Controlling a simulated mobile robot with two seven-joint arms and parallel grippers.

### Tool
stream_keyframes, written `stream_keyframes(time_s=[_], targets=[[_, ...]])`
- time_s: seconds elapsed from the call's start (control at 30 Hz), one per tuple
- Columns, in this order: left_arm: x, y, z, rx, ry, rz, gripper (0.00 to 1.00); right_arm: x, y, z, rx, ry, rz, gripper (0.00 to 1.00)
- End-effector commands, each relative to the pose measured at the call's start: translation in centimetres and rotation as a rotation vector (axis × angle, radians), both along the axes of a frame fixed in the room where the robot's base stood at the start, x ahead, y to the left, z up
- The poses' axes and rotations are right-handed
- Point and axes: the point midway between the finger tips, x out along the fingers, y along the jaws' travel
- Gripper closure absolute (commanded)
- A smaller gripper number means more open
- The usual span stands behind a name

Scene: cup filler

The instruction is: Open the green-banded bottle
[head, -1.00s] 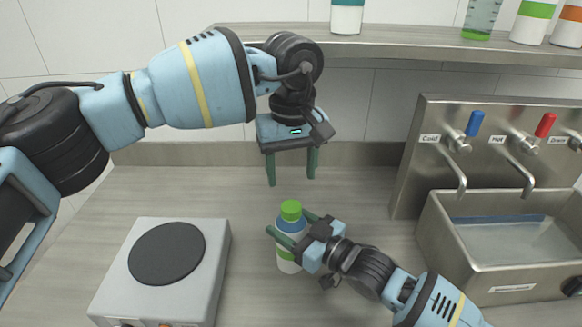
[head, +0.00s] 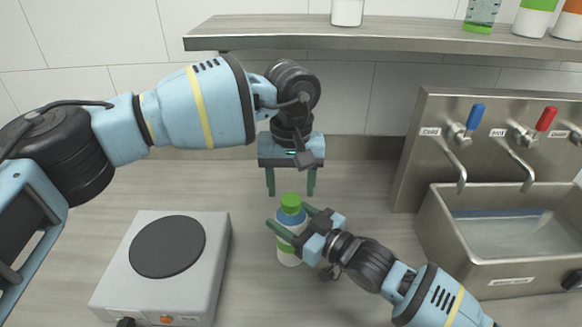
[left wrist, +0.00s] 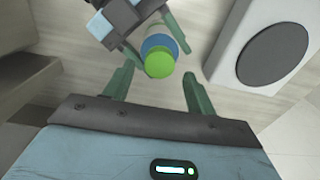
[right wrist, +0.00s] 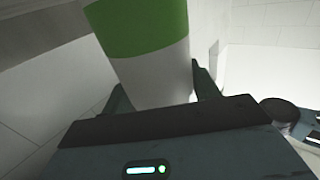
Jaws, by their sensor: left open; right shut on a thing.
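The green-banded bottle (head: 288,256) stands upright on the counter, white with a green band, a blue neck area and a green cap (head: 291,203). My right gripper (head: 291,227) is shut around the bottle's body from the right. In the right wrist view the white body and green band (right wrist: 140,27) show between its fingers. My left gripper (head: 291,190) is open and empty, pointing down just above and behind the cap. In the left wrist view the cap (left wrist: 159,63) shows ahead between the open fingers (left wrist: 157,88), apart from them.
A hotplate (head: 212,262) stands to the left of the bottle. A metal sink (head: 450,250) with taps is at right. A shelf (head: 400,37) with several bottles runs above the back. Counter around the bottle is clear.

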Motion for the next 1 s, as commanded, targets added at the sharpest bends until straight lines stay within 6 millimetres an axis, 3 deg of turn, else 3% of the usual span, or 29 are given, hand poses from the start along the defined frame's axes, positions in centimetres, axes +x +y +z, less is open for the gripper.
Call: stream_keyframes(time_s=[0.23, 0.6, 0.93, 1.0], targets=[[0.0, 0.0, -2.4, -0.001, 0.000, 0.000, 0.44, 0.0, 0.0, -0.1, -0.002, 0.001, 0.000, 1.00], [0.0, 0.0, -2.8, -0.001, -0.001, 0.000, 0.45, 0.0, 0.0, -0.1, -0.002, 0.001, 0.000, 1.00], [0.0, 0.0, -2.8, -0.001, -0.001, 0.001, 0.88, 0.0, 0.0, -0.1, -0.001, 0.002, 0.000, 1.00], [0.0, 0.0, -2.8, 0.000, -0.001, 0.001, 0.90, 0.0, 0.0, -0.1, -0.001, 0.002, 0.000, 1.00]])
